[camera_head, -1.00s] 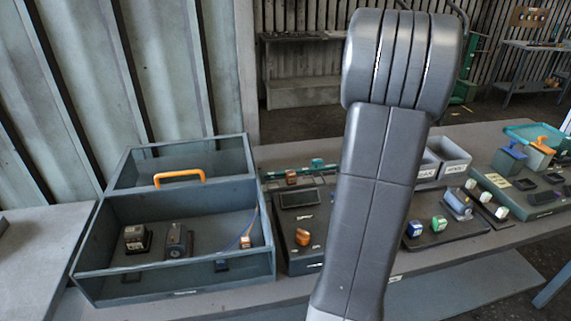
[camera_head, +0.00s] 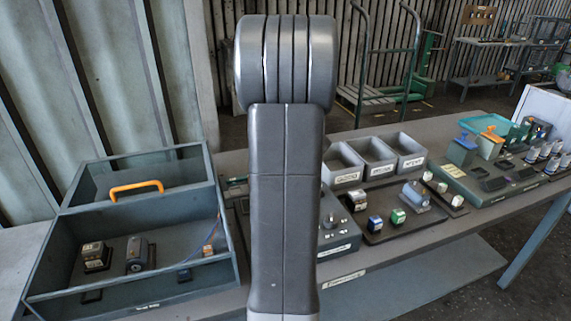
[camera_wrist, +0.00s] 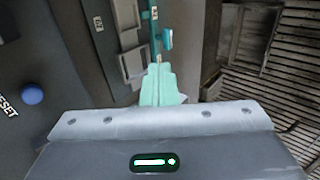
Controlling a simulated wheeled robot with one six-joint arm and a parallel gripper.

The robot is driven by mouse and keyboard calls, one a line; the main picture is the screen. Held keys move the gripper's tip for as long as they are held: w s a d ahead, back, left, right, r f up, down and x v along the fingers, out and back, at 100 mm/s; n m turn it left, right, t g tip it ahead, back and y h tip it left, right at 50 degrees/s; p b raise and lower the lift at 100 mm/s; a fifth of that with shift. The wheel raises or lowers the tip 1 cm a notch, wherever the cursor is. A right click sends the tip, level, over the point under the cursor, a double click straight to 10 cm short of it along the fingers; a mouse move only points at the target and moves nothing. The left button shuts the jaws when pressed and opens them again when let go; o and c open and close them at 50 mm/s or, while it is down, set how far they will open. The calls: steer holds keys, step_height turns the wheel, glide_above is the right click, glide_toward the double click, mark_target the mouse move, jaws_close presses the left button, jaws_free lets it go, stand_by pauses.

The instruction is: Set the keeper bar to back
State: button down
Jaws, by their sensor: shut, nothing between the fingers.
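In the wrist view my gripper (camera_wrist: 158,75) is shut and empty, its pale teal fingers together and pointing up the picture. Just beyond the fingertips is a narrow teal rail (camera_wrist: 154,25) with a light teal and white block (camera_wrist: 167,39) at its right side. I take this to be the keeper bar's area, but which part is the bar is not clear. Small labels stand beside the rail. I cannot tell whether the fingertips touch it. In the head view my arm hides most of this panel, and my gripper is not visible there.
A blue button (camera_wrist: 32,94) marked RESET lies on the panel at left. An open box (camera_head: 130,285) with an orange handle (camera_head: 137,189) stands left of my arm. Grey bins (camera_head: 372,152), a dark tray (camera_head: 385,233) of small parts and another panel (camera_head: 480,190) lie right.

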steer(key=x, duration=0.9)
steer(key=shift+f+p, duration=0.1)
steer(key=shift+p, duration=0.2)
steer(key=shift+w+a+p, duration=0.15)
steer(key=shift+w+p, duration=0.2)
steer(key=shift+w, duration=0.15)
steer(key=shift+w+a+p, duration=0.2)
steer(key=shift+w+p, duration=0.1)
steer(key=shift+w, duration=0.25)
steer(key=shift+w+a+p, duration=0.15)
steer(key=shift+w+p, duration=0.1)
steer(key=shift+w, duration=0.3)
